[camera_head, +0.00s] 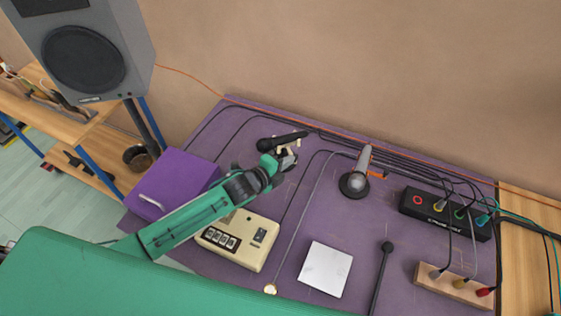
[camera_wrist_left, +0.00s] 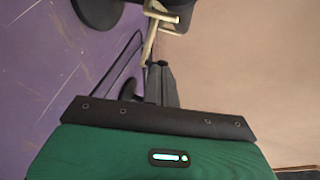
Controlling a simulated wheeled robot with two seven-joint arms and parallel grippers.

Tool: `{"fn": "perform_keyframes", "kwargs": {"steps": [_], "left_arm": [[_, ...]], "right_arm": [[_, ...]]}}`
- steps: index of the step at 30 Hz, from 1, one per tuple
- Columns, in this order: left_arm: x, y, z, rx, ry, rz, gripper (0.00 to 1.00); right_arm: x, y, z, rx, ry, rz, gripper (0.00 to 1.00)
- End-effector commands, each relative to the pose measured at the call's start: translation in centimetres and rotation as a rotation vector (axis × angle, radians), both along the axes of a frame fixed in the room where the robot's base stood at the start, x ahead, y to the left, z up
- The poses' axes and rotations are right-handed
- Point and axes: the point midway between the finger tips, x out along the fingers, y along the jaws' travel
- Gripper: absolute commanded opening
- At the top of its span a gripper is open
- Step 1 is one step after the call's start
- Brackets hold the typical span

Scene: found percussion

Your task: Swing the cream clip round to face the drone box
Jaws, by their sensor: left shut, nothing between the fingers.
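The cream clip (camera_head: 298,143) shows in small pieces beside a black microphone-like body (camera_head: 284,140) at the back left of the purple table. In the left wrist view the cream clip (camera_wrist_left: 151,32) is a pale bar with a crosspiece, just beyond the fingertips. My left gripper (camera_head: 287,158) is shut and empty, close against the clip; I cannot tell whether they touch. Its dark fingers (camera_wrist_left: 160,84) also show in the wrist view. A cream box with dark buttons (camera_head: 238,238) lies nearer, and a black box with coloured plugs (camera_head: 445,212) at the right; which is the drone box is unclear. My right gripper is not in view.
A purple case (camera_head: 172,183) stands at the left. Cables run along the table's back. A grey speaker (camera_head: 88,50) stands at upper left.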

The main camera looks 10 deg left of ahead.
Motion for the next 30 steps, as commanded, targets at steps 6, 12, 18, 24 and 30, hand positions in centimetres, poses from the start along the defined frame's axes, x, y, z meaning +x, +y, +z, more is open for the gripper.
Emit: {"fn": "perform_keyframes", "kwargs": {"steps": [6, 12, 18, 24, 30], "left_arm": [[0.4, -1.1, -0.1, -0.005, 0.002, 0.11, 0.0], [0.9, -2.0, -0.1, -0.006, 0.002, 0.21, 0.0], [1.4, -2.7, -0.1, -0.004, 0.003, 0.31, 0.0], [2.1, -3.2, 0.0, 0.001, -0.002, 0.353, 0.0], [2.8, -3.8, 0.1, 0.0, -0.001, 0.352, 0.0]], "right_arm": [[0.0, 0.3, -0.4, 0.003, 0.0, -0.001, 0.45], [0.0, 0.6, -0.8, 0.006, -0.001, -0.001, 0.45], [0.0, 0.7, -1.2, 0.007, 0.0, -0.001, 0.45], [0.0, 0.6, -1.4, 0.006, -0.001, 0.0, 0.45], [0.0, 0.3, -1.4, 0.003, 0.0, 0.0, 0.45]]}}
